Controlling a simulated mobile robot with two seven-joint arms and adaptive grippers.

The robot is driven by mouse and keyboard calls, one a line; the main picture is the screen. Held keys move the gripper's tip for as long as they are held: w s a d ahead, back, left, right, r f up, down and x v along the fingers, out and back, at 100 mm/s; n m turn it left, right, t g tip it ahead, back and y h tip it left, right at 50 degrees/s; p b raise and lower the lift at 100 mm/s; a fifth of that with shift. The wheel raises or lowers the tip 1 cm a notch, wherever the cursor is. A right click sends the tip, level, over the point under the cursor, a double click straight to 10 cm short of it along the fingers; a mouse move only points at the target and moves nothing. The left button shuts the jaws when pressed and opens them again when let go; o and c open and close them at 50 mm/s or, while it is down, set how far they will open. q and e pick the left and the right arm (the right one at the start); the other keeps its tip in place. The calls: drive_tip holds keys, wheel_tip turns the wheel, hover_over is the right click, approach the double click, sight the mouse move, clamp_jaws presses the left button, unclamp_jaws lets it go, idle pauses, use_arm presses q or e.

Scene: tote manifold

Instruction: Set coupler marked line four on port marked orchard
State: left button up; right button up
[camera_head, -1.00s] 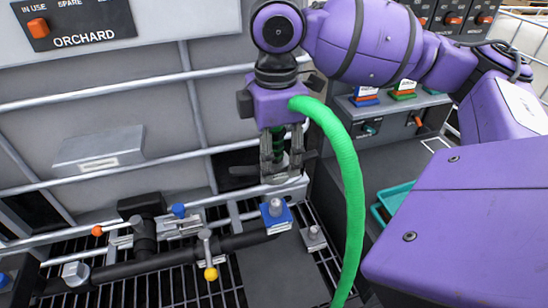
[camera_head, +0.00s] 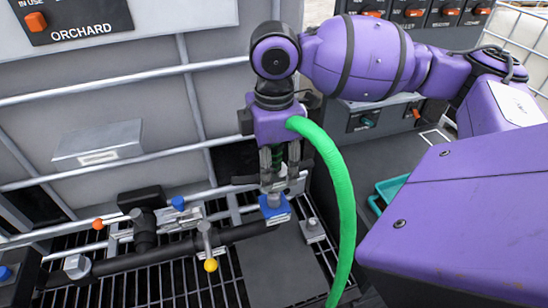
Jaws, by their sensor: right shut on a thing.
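My right gripper (camera_head: 272,182) points down and is shut on the coupler at the end of a green hose (camera_head: 343,185). The fingers hide most of the coupler, and I cannot read any line marking on it. Just below the fingertips is a grey stub on a blue base (camera_head: 274,213), at the right end of the black pipe. I cannot tell whether coupler and stub touch. The ORCHARD label (camera_head: 80,30) is on a dark panel on the grey tank at top left. My left gripper is not in view.
The black manifold pipe (camera_head: 140,262) runs over a dark grating, with valves with orange, blue and yellow (camera_head: 210,265) ends. Metal tank bars (camera_head: 100,93) stand behind. A teal tray (camera_head: 388,191) lies right of the hose. Switch panels (camera_head: 408,20) stand at the back right.

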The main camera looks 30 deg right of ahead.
drive_tip(key=shift+f, duration=1.55)
drive_tip(key=shift+f+b, duration=0.3)
drive_tip(key=shift+f, duration=1.25)
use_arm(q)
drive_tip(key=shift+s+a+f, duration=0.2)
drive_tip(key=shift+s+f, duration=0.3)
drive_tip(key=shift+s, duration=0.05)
use_arm(e)
drive_tip(key=shift+f, duration=0.3)
drive_tip(key=o, duration=1.5)
drive_tip(key=shift+o, duration=0.2)
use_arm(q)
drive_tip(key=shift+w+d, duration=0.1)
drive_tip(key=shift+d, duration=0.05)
